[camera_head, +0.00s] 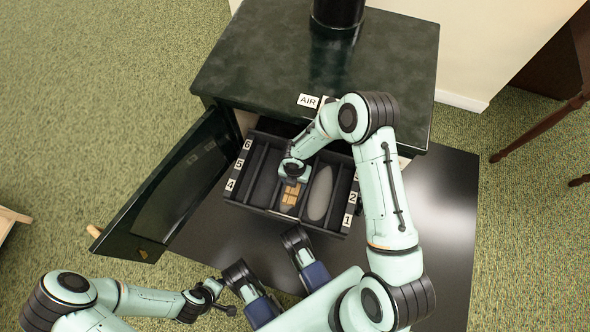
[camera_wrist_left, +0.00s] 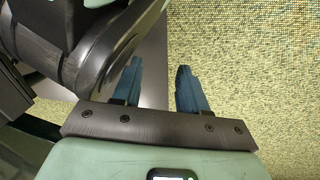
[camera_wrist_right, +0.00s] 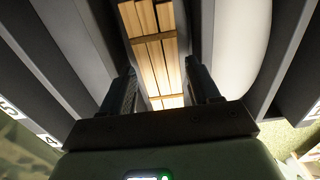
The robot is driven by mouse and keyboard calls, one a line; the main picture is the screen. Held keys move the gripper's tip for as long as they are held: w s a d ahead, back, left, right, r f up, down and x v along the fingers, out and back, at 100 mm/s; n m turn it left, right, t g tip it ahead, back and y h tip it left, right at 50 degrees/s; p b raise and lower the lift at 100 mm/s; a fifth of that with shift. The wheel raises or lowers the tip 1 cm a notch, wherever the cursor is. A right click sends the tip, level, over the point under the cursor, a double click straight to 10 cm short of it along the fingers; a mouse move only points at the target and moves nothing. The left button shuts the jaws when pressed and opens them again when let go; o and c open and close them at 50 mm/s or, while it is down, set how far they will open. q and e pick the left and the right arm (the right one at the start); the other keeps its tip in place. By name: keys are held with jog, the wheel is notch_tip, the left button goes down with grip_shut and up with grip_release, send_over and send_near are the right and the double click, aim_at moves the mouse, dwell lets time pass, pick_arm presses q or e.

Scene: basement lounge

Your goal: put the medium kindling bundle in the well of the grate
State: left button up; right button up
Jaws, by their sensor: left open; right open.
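A kindling bundle (camera_head: 291,194) of pale sticks with a brown band lies in a middle slot of the dark slotted grate (camera_head: 272,214). In the right wrist view the bundle (camera_wrist_right: 150,45) runs ahead between my fingers. My right gripper (camera_wrist_right: 166,88) is open above the bundle's near end; whether its fingers touch the bundle cannot be told. In the head view my right gripper (camera_head: 292,178) hides the bundle's far end. My left gripper (camera_head: 222,298) is open and empty, low at the left; it also shows over the floor in the left wrist view (camera_wrist_left: 158,82).
A grey-white rounded object (camera_head: 320,192) lies in the slot right of the bundle. The dark stove (camera_head: 260,60) stands behind, its door (camera_head: 165,190) swung open to the left. A black floor plate (camera_head: 445,220) lies under it.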

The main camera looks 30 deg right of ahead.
notch_tip(320, 180, up, 6)
jog(key=shift+r+p, duration=0.2)
jog(key=shift+p, duration=0.75)
pick_arm(q)
jog(key=w+r+t, duration=0.1)
jog(key=w+r, duration=0.3)
jog(key=shift+w+d+t, duration=0.3)
jog(key=shift+d+t, duration=0.05)
jog(key=shift+t, duration=0.05)
jog(key=shift+s, duration=0.1)
